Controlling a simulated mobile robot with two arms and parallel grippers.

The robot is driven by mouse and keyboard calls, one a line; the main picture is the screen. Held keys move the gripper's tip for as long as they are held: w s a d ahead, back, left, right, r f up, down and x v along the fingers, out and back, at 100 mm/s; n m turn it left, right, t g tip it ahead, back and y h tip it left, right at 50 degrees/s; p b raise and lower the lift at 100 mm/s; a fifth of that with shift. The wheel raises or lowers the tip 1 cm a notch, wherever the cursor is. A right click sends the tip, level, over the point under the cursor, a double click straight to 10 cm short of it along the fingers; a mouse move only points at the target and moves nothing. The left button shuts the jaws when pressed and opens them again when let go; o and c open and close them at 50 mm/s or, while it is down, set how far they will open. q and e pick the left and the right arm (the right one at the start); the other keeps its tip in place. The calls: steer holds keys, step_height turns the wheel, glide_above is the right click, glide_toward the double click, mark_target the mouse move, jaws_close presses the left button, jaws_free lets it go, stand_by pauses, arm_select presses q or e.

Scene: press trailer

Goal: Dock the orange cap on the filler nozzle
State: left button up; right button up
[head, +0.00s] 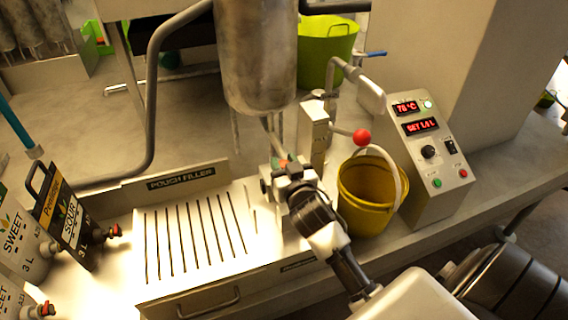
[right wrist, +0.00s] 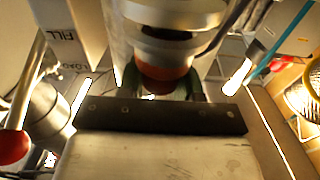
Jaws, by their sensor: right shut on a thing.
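My right gripper (head: 279,166) is over the right part of the slotted drain tray (head: 140,240), below the steel tank. It is shut on the orange cap (right wrist: 165,76), which shows between the two dark fingers in the right wrist view. Only a small bit of the cap shows in the head view. The steel filler nozzle (right wrist: 178,18) is directly above the cap in the right wrist view. I cannot tell whether they touch. In the head view the nozzle's lower end is mostly hidden by the gripper. My left gripper is not in view.
The steel tank (head: 255,60) hangs above. A post with a red ball lever (head: 362,136) stands close to the right of the gripper. A yellow bucket (head: 365,205) and control box (head: 432,160) stand further right. Juice pouches (head: 68,215) with red taps stand left.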

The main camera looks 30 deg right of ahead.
steer(key=shift+f+b, duration=0.4)
steer(key=shift+f, duration=0.15)
steer(key=o, duration=0.7)
steer(key=shift+s, duration=0.1)
steer(key=p+v, duration=0.1)
steer(key=v, duration=0.9)
steer(key=shift+s+a, duration=0.1)
steer(key=shift+s, duration=0.3)
